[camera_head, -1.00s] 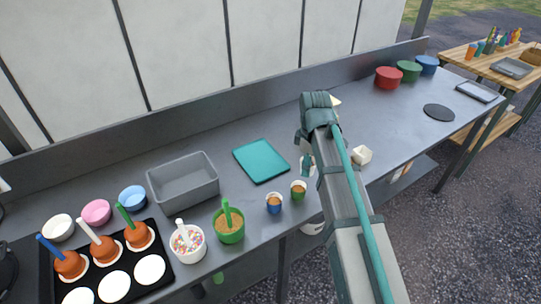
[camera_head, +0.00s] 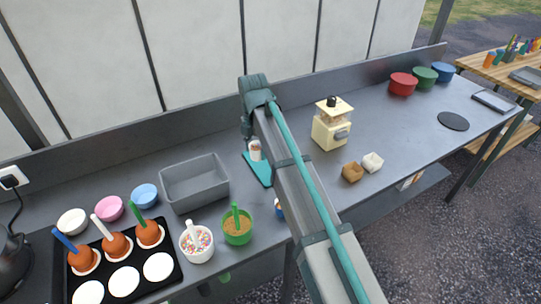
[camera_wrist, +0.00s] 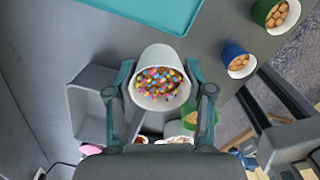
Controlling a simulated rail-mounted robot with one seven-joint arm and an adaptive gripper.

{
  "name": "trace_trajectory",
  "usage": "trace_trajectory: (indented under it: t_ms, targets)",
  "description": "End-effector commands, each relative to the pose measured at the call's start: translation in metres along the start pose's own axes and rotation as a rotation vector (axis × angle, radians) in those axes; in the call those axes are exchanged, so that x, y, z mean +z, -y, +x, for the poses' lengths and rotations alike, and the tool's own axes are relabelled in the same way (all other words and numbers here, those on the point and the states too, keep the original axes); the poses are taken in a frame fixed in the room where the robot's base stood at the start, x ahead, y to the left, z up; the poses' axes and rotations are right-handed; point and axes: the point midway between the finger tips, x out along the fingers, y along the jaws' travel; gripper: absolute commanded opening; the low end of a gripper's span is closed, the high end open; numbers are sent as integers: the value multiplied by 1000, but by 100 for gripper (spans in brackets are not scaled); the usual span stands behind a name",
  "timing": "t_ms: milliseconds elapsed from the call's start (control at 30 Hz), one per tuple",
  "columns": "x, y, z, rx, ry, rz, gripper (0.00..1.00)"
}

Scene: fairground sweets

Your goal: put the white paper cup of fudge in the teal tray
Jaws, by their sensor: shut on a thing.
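In the wrist view, my gripper (camera_wrist: 158,74) is shut on a white paper cup (camera_wrist: 160,58). The cup is tipped toward the camera and shows small multicoloured sweets inside, not plain fudge. In the head view, the held cup (camera_head: 255,146) shows below my gripper (camera_head: 250,140), over or beside the far left part of the teal tray (camera_head: 259,171). My arm hides much of that tray there. The teal tray (camera_wrist: 140,9) crosses the top of the wrist view, and its visible part is empty.
A blue cup (camera_wrist: 238,62) and a green cup (camera_wrist: 276,12) hold tan pieces. A grey bin (camera_head: 195,183) stands left of the tray. A sprinkle tub (camera_head: 197,243) and green tub (camera_head: 237,228) stand in front.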

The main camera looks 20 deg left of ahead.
Motion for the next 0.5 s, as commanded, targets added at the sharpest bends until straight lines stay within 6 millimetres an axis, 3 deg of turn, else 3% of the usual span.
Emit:
trace_trajectory:
  t_ms: [33, 200, 500]
  targets:
    - [14, -5, 2, -2, -1, 3, 13]
    - [50, -12, 21, -3, -2, 3, 13]
    - [80, -17, 65, -1, -1, 2, 13]
